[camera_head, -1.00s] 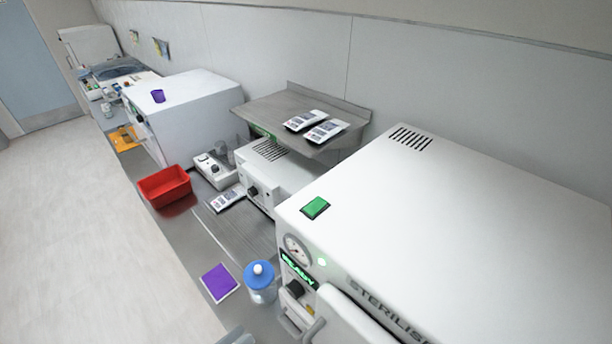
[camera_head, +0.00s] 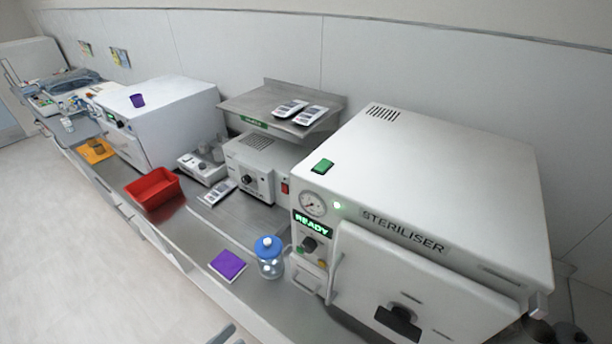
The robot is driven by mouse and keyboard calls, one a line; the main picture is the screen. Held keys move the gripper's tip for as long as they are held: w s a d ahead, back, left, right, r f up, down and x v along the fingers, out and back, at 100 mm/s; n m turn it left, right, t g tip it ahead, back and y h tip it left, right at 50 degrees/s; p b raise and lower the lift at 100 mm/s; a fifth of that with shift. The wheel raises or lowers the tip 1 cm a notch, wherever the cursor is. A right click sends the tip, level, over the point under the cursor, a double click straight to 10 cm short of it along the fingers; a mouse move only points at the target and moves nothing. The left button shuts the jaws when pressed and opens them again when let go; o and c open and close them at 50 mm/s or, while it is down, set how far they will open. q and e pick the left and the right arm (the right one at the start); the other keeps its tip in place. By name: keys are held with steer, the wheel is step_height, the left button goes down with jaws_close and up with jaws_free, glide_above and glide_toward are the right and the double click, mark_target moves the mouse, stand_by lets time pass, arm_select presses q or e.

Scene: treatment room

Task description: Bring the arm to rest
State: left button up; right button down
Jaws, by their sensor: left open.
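My left gripper (camera_head: 224,335) shows only as a small grey tip at the bottom edge, in front of the bench and left of the steriliser. It is open, with nothing seen in it. The rest of that arm is out of the picture. My right gripper is not in view. The white steriliser (camera_head: 440,190) has its door closed and a green READY display.
A blue-lidded jar (camera_head: 270,262) and a purple pad (camera_head: 227,265) are on the steel bench nearest the gripper. A red bin (camera_head: 155,190) sits farther left. Open floor (camera_head: 80,270) lies left.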

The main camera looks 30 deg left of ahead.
arm_select(q)
steer(key=w+d+r+m+h, duration=0.3)
steer(key=w+r+m, duration=0.15)
steer(key=r, duration=0.25)
steer(key=w+d+r+m+h, duration=0.25)
steer(key=r+m, duration=0.25)
steer(key=r, duration=0.3)
steer(key=w+d+r+m+h, duration=0.3)
steer(key=w+r+m+h, duration=0.1)
steer(key=r, duration=0.3)
steer(key=a+r+n+t+y+p, duration=0.2)
steer(key=r+t+y+p, duration=0.2)
steer(key=r+p, duration=1)
steer(key=a+r+n+t+y+p, duration=0.3)
steer(key=r+p, duration=1)
steer(key=r, duration=2)
steer(key=t+y, duration=0.1)
steer(key=y, duration=0.2)
steer(key=shift+n+p, duration=0.35)
steer(key=shift+y, duration=0.25)
